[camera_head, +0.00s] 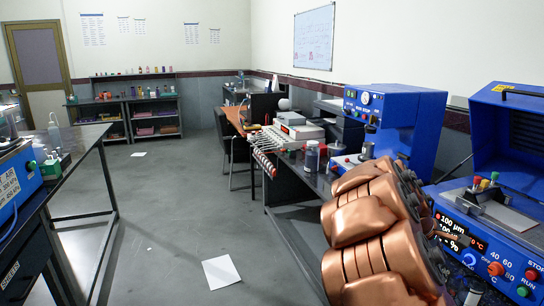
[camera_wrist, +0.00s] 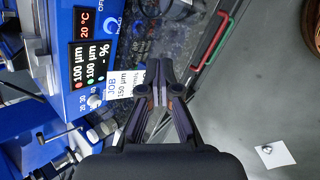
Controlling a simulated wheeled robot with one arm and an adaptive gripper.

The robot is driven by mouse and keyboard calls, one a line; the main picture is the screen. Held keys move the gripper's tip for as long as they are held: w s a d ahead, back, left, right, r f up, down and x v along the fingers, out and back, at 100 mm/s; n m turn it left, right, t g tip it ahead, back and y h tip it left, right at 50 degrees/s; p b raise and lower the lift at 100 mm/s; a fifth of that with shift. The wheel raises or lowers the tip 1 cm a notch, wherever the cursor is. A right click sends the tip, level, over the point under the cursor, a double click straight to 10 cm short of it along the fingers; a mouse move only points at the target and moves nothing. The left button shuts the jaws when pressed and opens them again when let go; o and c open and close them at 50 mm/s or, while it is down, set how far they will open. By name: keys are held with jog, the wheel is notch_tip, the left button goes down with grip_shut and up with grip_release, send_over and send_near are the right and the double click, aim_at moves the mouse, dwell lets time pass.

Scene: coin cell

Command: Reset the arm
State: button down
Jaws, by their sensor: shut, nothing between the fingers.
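My gripper (camera_wrist: 160,72) shows in the wrist view with its two dark fingers shut together and nothing between them. It is in front of the bench edge, close to a white JOB label (camera_wrist: 122,86). My copper-coloured arm (camera_head: 375,240) fills the lower right of the head view, folded in front of the bench. The gripper itself cannot be made out in the head view.
A blue machine with a lit display (camera_head: 462,232) stands close to my arm; its panel (camera_wrist: 88,60) fills the wrist view's left. The middle floor (camera_head: 180,215) is clear except for paper sheets.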

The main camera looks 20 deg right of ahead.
jog(key=s+a+r+m+y+p, duration=0.1)
jog(key=s+a+r+m, duration=0.1)
jog(key=a, duration=0.5)
jog(key=s+a+r+m+y+p, duration=0.1)
jog(key=s+a+r, duration=0.1)
jog(key=a, duration=0.5)
jog(key=s+a+y+p, duration=0.2)
jog(key=s+a+y, duration=0.1)
jog(key=s+a, duration=0.6)
jog(key=s+a+m+y+p, duration=0.1)
jog(key=s+a, duration=0.8)
jog(key=a, duration=0.9)
jog(key=shift+s+r+g+y+p, duration=0.2)
jog(key=shift+g+y+p, duration=0.2)
jog(key=shift+y+p, duration=0.45)
